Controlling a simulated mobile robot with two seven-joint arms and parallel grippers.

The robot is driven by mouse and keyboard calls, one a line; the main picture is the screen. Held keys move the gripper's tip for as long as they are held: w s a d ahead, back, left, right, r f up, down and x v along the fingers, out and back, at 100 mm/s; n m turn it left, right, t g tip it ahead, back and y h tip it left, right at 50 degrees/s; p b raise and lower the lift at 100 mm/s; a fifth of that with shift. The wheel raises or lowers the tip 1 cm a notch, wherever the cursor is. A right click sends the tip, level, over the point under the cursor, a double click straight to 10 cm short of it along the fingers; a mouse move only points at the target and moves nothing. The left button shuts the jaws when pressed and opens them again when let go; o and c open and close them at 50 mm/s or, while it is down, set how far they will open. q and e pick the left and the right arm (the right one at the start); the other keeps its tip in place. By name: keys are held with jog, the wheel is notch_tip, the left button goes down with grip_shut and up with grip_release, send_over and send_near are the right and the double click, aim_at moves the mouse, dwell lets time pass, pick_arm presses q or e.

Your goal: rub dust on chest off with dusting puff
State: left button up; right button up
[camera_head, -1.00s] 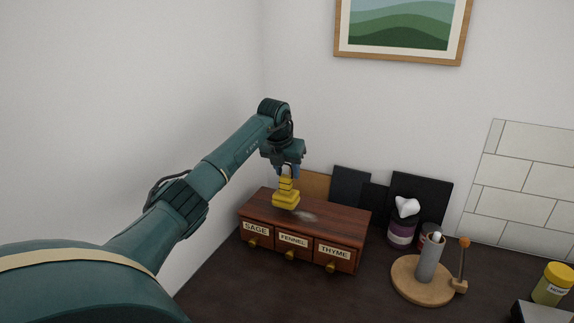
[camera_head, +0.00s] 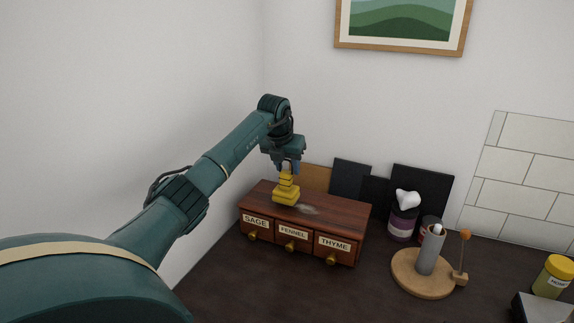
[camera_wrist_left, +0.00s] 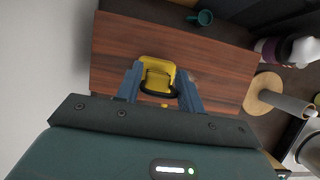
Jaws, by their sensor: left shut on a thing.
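The wooden chest (camera_head: 345,219) stands on the dark counter, with three drawers labelled sage, fennel and thyme. A pale dust smear (camera_head: 308,209) lies on its top, right of the yellow dusting puff (camera_head: 286,194). My left gripper (camera_head: 288,167) points down and is shut on the puff's upper part. The puff is at the chest's top, left of the middle; I cannot tell whether it touches. In the left wrist view the puff (camera_wrist_left: 157,75) sits between the fingers above the chest's brown top (camera_wrist_left: 215,65). The dust is mostly hidden there. My right gripper is not in view.
Right of the chest are a purple jar with a white top (camera_head: 404,215) and a round wooden stand with a grey cylinder (camera_head: 427,262). Dark boards (camera_head: 350,180) lean on the wall behind. A yellow-lidded jar (camera_head: 553,275) is far right. The counter in front is bare.

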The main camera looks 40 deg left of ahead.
pick_arm(q)
jog(key=shift+f, duration=0.5)
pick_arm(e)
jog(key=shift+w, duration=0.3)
